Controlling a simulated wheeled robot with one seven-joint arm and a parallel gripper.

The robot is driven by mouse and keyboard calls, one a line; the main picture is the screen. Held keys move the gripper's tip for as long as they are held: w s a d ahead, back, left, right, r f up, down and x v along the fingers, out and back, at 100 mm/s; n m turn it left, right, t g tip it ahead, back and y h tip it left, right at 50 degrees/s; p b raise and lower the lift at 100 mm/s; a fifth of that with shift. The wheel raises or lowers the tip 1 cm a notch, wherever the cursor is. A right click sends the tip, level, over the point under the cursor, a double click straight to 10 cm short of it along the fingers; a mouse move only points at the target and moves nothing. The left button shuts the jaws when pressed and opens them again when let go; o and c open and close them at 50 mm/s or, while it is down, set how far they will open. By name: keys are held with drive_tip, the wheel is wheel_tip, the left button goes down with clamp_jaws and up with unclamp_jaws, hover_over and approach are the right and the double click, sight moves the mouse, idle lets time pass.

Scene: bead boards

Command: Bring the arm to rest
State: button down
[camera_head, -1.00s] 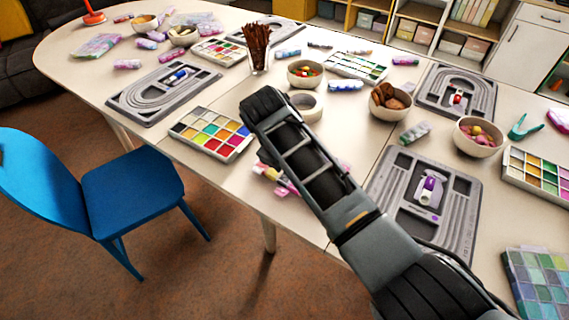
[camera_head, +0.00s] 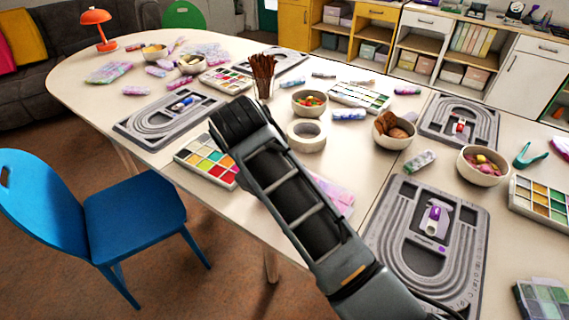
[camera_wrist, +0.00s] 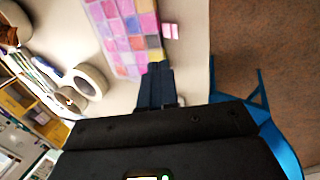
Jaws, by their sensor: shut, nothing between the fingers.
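My arm (camera_head: 300,205) reaches from the lower right over the front part of the bead table (camera_head: 365,170). In the head view my gripper's fingers cannot be made out. In the wrist view my gripper (camera_wrist: 158,72) is shut, its dark fingers together with nothing between them. It is above the table near its front edge. A pink, multicoloured bead pack (camera_wrist: 124,30) lies beyond the fingertips, and a white tape roll (camera_wrist: 88,82) lies to their left. The tape roll also shows in the head view (camera_head: 293,138). I cannot tell the fingers' exact height.
Grey bead boards (camera_head: 378,245) lie on the table, one partly behind my arm. A bead palette (camera_head: 190,152), bowls (camera_head: 312,112) and a cup of brown sticks (camera_head: 263,90) stand close by. A blue chair (camera_head: 130,215) stands at the table's front, with open floor around it.

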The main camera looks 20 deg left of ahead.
drive_tip(key=s+d+f+m+y, duration=0.2)
drive_tip(key=s+d+f+y, duration=0.15)
drive_tip(key=s+f, duration=0.65)
drive_tip(key=s+d+f+m+t+y, duration=0.35)
drive_tip(key=s+d+f+m, duration=0.2)
drive_tip(key=s+d, duration=0.4)
drive_tip(key=s+d+r+m+t+h, duration=0.2)
drive_tip(key=s+d+r, duration=0.1)
drive_tip(key=s+d, duration=0.35)
drive_tip(key=s+d+r+m+t+h, duration=0.1)
drive_tip(key=s+d+r+m+t, duration=0.2)
drive_tip(key=s+d, duration=0.35)
drive_tip(key=s+d+r+t+h, duration=0.1)
drive_tip(key=s+d+r, duration=0.3)
drive_tip(key=r, duration=0.3)
drive_tip(key=s+d+r+m+t+h, duration=0.1)
drive_tip(key=s+d+r, duration=0.3)
drive_tip(key=r, duration=0.4)
drive_tip(key=shift+s+d+r+h, duration=0.2)
drive_tip(key=shift+s+d+h, duration=0.1)
drive_tip(key=shift+s, duration=0.2)
drive_tip(key=shift+t, duration=0.25)
